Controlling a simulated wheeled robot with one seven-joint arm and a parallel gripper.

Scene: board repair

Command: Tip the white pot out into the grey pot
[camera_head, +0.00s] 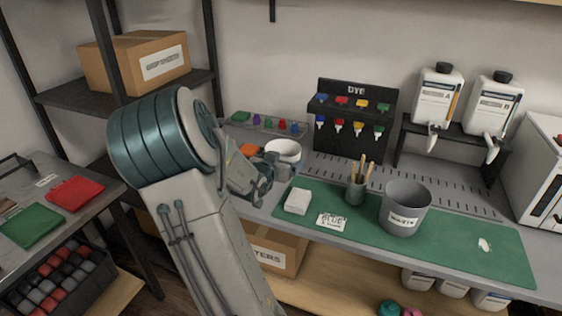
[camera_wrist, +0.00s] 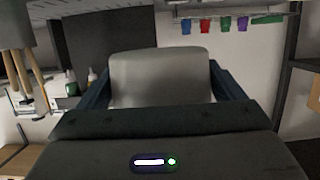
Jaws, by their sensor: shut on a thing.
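The white pot (camera_head: 284,148) is at the end of my arm in the head view, its open rim upward and its lower part partly hidden. My gripper (camera_head: 264,184) is shut on it. In the wrist view the pot (camera_wrist: 160,76) looks pale grey in shade between the two dark fingers. The largest grey pot (camera_head: 404,211) stands upright on the green mat to the right, with a white label that seems to read WASTE. It is well apart from my gripper. What is inside the white pot cannot be made out.
On the green mat (camera_head: 455,250) are a brush cup (camera_head: 355,191), a white block (camera_head: 297,201) and a written card (camera_head: 331,221). A dye rack (camera_head: 351,112) stands behind. Two white jugs (camera_head: 437,97) stand on a raised shelf at right. The mat's right part is mostly clear.

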